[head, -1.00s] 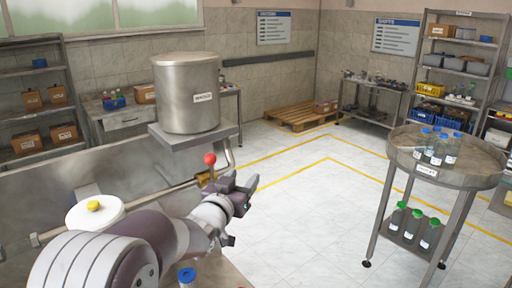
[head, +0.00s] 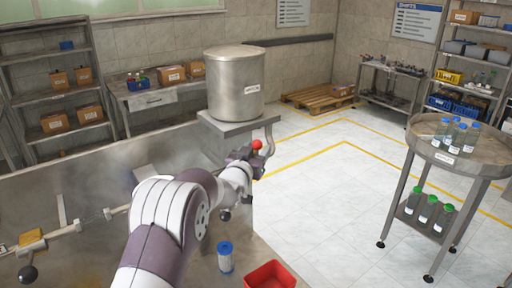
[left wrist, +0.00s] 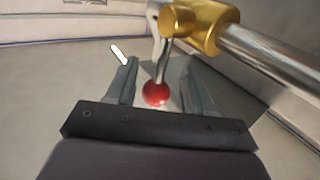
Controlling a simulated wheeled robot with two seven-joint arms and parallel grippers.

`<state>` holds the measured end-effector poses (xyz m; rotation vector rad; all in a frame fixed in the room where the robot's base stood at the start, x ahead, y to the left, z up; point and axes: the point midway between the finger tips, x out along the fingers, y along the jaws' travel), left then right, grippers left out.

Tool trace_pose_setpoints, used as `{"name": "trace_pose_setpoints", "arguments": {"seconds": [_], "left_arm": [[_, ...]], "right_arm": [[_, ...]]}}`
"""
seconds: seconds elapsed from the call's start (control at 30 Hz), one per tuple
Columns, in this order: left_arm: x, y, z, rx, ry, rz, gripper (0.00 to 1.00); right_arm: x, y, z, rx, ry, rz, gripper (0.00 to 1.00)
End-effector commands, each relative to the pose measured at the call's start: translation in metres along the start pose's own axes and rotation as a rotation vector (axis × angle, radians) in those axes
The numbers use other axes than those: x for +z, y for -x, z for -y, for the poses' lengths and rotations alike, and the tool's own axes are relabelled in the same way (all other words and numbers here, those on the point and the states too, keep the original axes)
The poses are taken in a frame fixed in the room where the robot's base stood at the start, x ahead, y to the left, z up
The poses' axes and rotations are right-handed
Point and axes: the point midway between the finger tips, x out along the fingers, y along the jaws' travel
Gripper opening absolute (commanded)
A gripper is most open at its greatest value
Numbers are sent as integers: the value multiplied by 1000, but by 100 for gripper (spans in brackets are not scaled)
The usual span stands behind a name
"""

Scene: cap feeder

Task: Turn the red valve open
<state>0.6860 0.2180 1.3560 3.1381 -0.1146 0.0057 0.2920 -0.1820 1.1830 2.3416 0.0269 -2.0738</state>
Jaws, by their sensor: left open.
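The red valve shows as a red ball knob (head: 256,144) beneath the tank's shelf in the head view. In the left wrist view the red ball (left wrist: 155,93) sits on a bent metal lever (left wrist: 162,58) hanging from a brass valve body (left wrist: 198,25) on a steel pipe (left wrist: 272,58). My left gripper (head: 250,154) is at the knob. In the left wrist view its jaws (left wrist: 160,72) are open, one finger on each side of the ball, with visible gaps. My right gripper is not in view.
A steel tank (head: 235,88) stands on a shelf (head: 238,127) above the knob. A black-knobbed valve (head: 28,272) is at lower left. A blue-capped bottle (head: 225,258) and a red bin (head: 269,276) are at the front. A round bottle table (head: 421,148) stands at right.

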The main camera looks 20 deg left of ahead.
Motion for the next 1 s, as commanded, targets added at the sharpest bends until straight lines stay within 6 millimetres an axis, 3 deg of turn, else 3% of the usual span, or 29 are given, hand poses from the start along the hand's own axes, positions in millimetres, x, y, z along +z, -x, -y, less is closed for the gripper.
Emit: {"name": "trace_pose_setpoints", "arguments": {"seconds": [0.17,0.3,0.33,0.67,1.0], "left_arm": [[0,0,0,0,0,0,52],[0,0,0,0,0,0,7],[0,0,0,0,0,0,0],[-2,-1,-1,0,-15,18,0],[-5,-10,-7,1,-127,183,0]], "right_arm": [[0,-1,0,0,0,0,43],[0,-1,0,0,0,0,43],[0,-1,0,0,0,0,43],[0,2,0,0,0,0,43],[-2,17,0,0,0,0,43]]}}
